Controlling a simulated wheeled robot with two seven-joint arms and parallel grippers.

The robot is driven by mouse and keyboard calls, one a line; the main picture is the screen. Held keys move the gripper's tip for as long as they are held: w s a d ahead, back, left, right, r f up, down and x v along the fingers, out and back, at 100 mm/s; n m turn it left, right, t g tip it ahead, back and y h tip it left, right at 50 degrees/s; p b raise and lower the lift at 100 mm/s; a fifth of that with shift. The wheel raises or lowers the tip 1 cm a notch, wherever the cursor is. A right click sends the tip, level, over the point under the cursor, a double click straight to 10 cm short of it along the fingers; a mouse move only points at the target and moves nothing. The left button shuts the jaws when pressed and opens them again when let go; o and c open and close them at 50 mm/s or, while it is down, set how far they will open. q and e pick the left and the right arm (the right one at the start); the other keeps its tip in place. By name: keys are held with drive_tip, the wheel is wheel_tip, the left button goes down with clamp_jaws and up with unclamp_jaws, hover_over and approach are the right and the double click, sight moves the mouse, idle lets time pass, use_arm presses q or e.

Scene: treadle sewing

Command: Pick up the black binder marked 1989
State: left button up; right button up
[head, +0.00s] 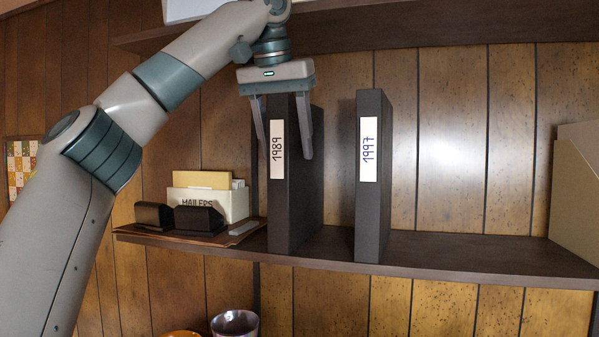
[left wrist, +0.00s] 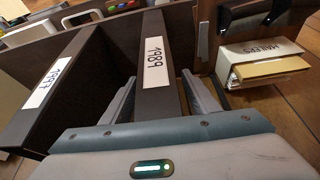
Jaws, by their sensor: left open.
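The black binder marked 1989 (head: 281,205) stands upright on the wooden shelf, its white label facing out. My left gripper (head: 286,150) comes down from above with its two fingers apart, one on each side of the binder's upper part. The gripper is open. In the left wrist view the 1989 binder (left wrist: 158,85) runs between the two fingers (left wrist: 160,98), and I cannot tell whether either finger touches it. A second black binder marked 1997 (head: 368,200) stands upright to the right, with a gap between the two. My right gripper is not in view.
A white mailers box (head: 225,200) with envelopes, dark small objects (head: 197,218) and brown folders sit left of the binders. A tan box (head: 575,195) stands at the shelf's right end. The shelf (head: 470,257) is clear between it and the 1997 binder. Another shelf (head: 450,28) runs above.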

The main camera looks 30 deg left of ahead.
use_arm(q)
clamp_jaws()
drive_tip(key=shift+w+d+r, duration=0.15)
drive_tip(key=shift+r, duration=0.05)
idle(0.6)
